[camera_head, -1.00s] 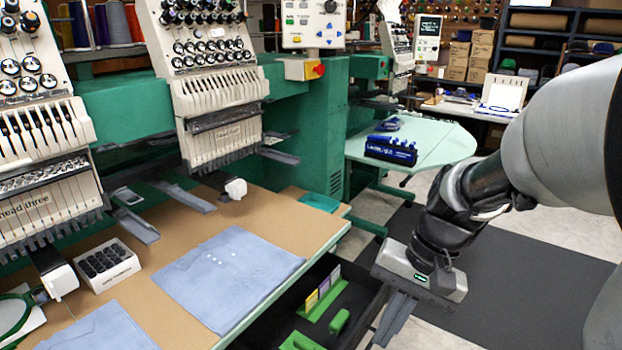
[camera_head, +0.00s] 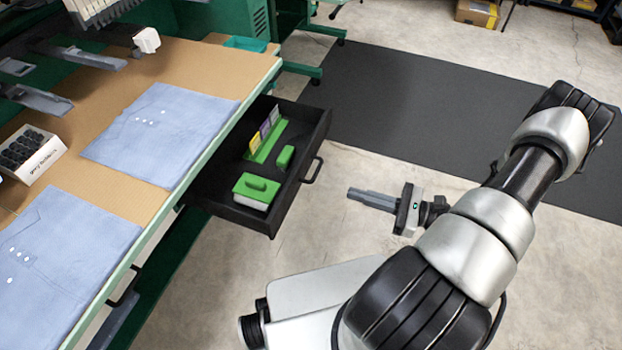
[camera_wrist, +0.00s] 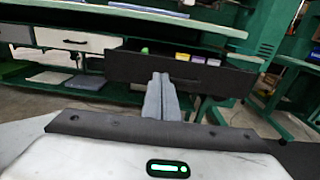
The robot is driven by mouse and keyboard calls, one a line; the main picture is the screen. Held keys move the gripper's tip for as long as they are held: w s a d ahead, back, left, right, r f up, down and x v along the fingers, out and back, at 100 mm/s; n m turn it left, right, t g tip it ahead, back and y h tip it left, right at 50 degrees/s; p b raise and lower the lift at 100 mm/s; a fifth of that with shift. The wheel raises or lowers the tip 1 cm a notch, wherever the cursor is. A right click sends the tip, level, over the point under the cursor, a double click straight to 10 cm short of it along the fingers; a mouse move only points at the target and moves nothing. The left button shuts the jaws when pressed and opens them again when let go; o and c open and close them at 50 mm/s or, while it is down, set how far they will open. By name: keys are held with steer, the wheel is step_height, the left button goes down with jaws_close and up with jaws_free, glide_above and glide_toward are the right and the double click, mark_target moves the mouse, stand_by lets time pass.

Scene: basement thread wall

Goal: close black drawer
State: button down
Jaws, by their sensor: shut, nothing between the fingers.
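The black drawer (camera_head: 279,204) is pulled out from under the green-edged work table in the head view. It holds a green-lidded box (camera_head: 256,190), a small green block (camera_head: 285,157) and a green holder with cards (camera_head: 265,140). Its black bar handle (camera_head: 313,170) is on the front face. My gripper (camera_head: 350,193) is shut and empty, to the right of the drawer front and apart from it, with its fingers pointing left toward it. In the wrist view the drawer front (camera_wrist: 215,78) lies beyond my gripper's fingers (camera_wrist: 161,78).
Folded blue shirts (camera_head: 160,134) and a white box of black spools (camera_head: 27,154) lie on the table (camera_head: 205,55). Another handle (camera_head: 125,287) shows lower along the table. A dark mat (camera_head: 400,110) covers the floor behind. The concrete floor near the drawer front is clear.

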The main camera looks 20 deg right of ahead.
mark_target(296, 176)
steer(key=x, duration=0.4)
steer(key=b+x, duration=0.1)
steer(key=x, duration=0.8)
steer(key=shift+f+b, duration=0.25)
steer(key=shift+b, duration=0.05)
steer(key=shift+w+a+r, duration=0.1)
steer(key=shift+w+a, duration=0.25)
steer(key=shift+w+a, duration=0.35)
steer(key=shift+a, duration=0.1)
steer(key=x, duration=2.6)
steer(key=shift+w+d, duration=0.1)
steer(key=shift+w, duration=0.1)
steer(key=shift+w+a, duration=0.3)
steer(key=shift+a, duration=0.1)
steer(key=shift+w+a, duration=0.1)
steer(key=shift+r, duration=0.1)
